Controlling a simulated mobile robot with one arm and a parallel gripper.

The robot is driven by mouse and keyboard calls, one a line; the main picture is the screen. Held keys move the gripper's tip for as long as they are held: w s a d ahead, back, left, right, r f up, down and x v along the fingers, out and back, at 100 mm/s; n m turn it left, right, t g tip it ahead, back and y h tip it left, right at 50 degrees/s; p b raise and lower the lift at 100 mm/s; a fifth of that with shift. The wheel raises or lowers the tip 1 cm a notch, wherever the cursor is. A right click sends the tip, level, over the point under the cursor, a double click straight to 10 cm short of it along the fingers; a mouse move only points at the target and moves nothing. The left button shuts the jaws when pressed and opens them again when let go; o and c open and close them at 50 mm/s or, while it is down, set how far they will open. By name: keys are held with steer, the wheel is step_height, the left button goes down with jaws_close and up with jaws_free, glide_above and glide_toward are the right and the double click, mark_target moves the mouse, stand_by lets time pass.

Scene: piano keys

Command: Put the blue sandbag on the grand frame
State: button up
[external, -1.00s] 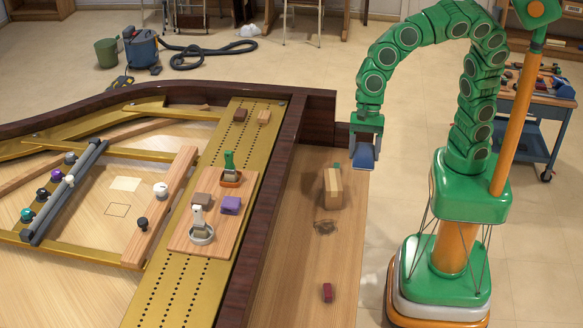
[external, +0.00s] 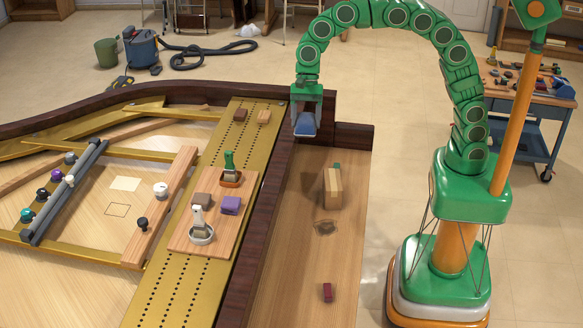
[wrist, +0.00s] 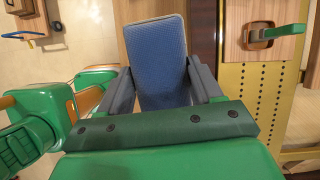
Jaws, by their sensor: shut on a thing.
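The blue sandbag (external: 305,124) is held in my gripper (external: 305,112), which is shut on it. In the wrist view the sandbag (wrist: 156,55) is a flat blue block between the two grey fingers (wrist: 158,88). In the external view it hangs above the piano's dark wooden rim, near the far end of the wooden ledge. The grand frame (external: 170,285) is the gold frame with rows of dark holes, to the left of my gripper. It also shows at the right in the wrist view (wrist: 250,85).
A board (external: 232,205) on the frame carries a green-handled tool, a white-handled tool, a brown block and a purple block. Two small blocks (external: 264,117) sit at the frame's far end. The ledge bears a wooden block (external: 333,190) and a red piece (external: 327,292). The near frame is clear.

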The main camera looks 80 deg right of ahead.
steer(key=w+d+f+m, duration=0.1)
steer(key=w+d, duration=0.5)
steer(key=d, duration=0.4)
steer(key=w+d+f, duration=0.1)
steer(key=w+d, duration=0.5)
steer(key=d, duration=0.4)
glide_above(242, 142)
steer(key=s+d, duration=0.2)
steer(key=shift+t+h, duration=0.3)
step_height(242, 142, down, 13)
steer(key=shift+w+a+f, duration=0.1)
steer(key=shift+w+f, duration=0.75)
steer(key=shift+w+f, duration=0.25)
steer(key=shift+f, duration=0.05)
steer(key=shift+f, duration=1.5)
steer(key=shift+a, duration=0.1)
